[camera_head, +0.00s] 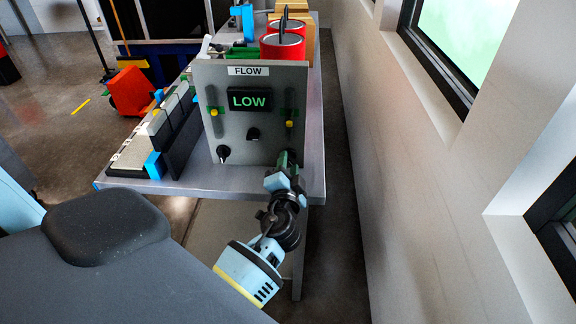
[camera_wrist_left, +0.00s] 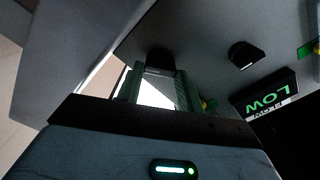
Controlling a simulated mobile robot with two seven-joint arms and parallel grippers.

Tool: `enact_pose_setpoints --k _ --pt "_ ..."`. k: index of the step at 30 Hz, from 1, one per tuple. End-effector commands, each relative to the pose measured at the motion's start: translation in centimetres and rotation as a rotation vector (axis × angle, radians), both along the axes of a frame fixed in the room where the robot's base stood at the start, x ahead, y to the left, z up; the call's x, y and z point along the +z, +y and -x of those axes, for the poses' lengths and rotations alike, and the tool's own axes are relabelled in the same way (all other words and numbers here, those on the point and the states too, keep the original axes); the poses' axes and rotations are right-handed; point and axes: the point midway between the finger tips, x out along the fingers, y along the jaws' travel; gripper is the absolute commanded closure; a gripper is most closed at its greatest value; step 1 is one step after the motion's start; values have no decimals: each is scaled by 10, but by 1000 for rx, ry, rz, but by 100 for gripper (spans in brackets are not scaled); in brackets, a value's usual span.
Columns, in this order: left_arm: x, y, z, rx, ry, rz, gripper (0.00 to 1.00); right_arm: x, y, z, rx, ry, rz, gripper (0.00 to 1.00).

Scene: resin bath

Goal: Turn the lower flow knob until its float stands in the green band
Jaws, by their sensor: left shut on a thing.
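The grey flow panel (camera_head: 235,85) stands upright on the bench with a black display (camera_head: 249,99) reading LOW in green. It has two vertical gauges with yellow floats. The left float (camera_head: 214,112) is beside green marking; the right float (camera_head: 290,123) appears just below its green band (camera_head: 290,112). A black knob (camera_head: 223,153) sits lower left and another knob (camera_head: 253,134) near the middle. My left gripper (camera_head: 287,161) is at the panel's lower right, its green fingers (camera_wrist_left: 158,85) shut on a dark knob (camera_wrist_left: 160,59). That knob is hidden in the head view.
The bench edge (camera_head: 240,190) runs below the panel. Black racks (camera_head: 178,135) stand left of it. Red cans (camera_head: 283,47) are behind it. A wall with windows (camera_head: 400,150) rises on the right, leaving a narrow floor gap.

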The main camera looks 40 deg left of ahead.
Motion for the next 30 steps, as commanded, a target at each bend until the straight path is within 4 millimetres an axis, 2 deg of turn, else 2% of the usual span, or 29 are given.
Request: enact_pose_setpoints --k 18,30 --pt "2 0 -1 1 284 -471 86 17 -1 -10 1 -30 2 64" --pt "1 0 -1 0 380 -623 86 24 -2 -17 1 -47 3 64"
